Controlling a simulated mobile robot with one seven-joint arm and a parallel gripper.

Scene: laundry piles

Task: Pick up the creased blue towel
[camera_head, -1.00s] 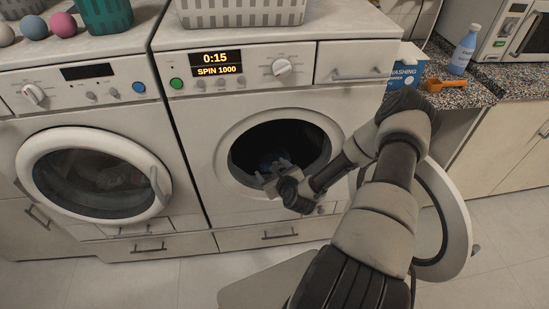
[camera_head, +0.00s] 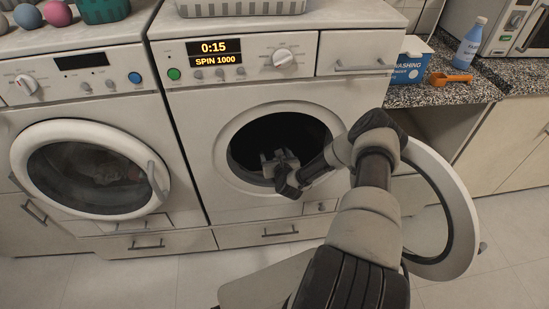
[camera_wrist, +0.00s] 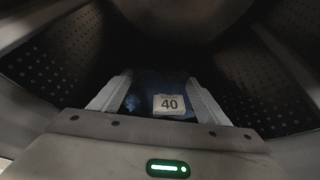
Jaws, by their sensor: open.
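The blue towel (camera_wrist: 146,84) lies in the drum, dark blue in the wrist view, with a white tag (camera_wrist: 169,104) reading 40. My gripper (camera_wrist: 160,88) is open, its two pale fingers on either side of the visible blue cloth. I cannot tell whether the fingers touch it. In the head view my gripper (camera_head: 278,160) is in the round opening of the right washing machine (camera_head: 185,150). The towel cannot be made out there, behind the gripper and in the dark drum.
The drum's perforated wall (camera_wrist: 70,60) is close on both sides of my gripper. The open machine door (camera_head: 458,205) hangs to the right, beside my arm. The left machine's door (camera_head: 90,170) is shut. A blue washing powder box (camera_head: 408,70) and an orange scoop (camera_head: 452,78) stand on the counter.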

